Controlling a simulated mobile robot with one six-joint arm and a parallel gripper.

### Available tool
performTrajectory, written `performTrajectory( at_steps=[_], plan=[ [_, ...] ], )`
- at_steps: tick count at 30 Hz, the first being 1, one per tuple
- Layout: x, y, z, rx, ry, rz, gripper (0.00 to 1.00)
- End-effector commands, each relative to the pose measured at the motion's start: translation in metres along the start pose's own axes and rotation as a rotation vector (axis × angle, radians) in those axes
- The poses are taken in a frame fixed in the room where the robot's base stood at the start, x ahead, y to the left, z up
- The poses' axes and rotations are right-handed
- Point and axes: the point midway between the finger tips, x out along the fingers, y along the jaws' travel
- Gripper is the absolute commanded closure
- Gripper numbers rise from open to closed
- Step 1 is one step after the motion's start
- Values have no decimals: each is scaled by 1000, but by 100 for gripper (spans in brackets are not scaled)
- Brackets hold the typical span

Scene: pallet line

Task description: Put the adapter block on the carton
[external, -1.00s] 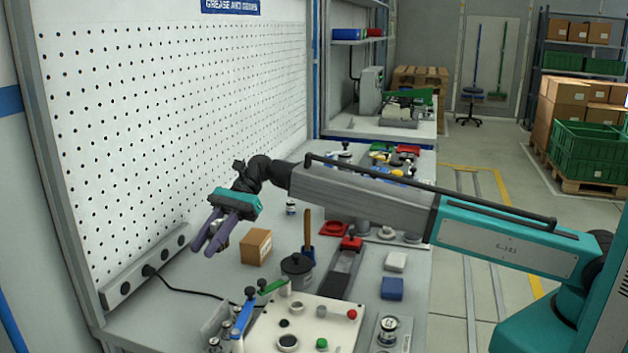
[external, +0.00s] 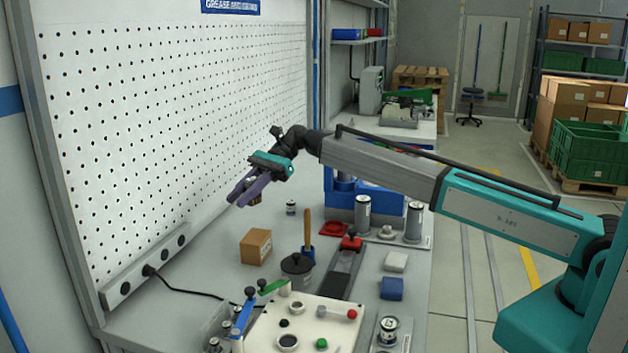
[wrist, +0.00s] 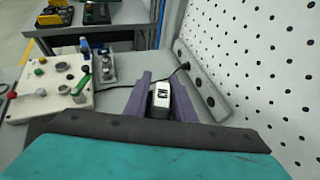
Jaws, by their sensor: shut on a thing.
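The carton (external: 256,247) is a small brown box standing on the workbench near the pegboard. My gripper (external: 236,201) is above and a little left of the carton in the external view, clearly apart from it. In the wrist view, my gripper (wrist: 161,80) has its purple fingers shut on the adapter block (wrist: 160,99), a small black block with a white labelled face. In the external view only a small dark part of the held block (external: 256,199) shows by the fingers. The carton cannot be made out in the wrist view.
The pegboard (external: 170,130) rises close to the left of my gripper. A black-lidded pot (external: 297,267) and a wooden-handled tool (external: 307,228) stand right of the carton. A small jar (external: 291,207) stands behind it. A white fixture plate (external: 305,320) lies in front.

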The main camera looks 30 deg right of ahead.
Motion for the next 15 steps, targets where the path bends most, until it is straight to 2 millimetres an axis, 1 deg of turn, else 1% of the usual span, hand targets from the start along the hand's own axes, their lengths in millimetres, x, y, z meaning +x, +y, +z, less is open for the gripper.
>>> performTrajectory(
  at_steps=[5, 8, 15],
  plan=[
    [3, 0, -5, 0, 0, 0, 100],
    [7, 0, -14, 2, 0, 1, 100],
    [21, 1, -43, 2, 0, 1, 100]
  ],
)
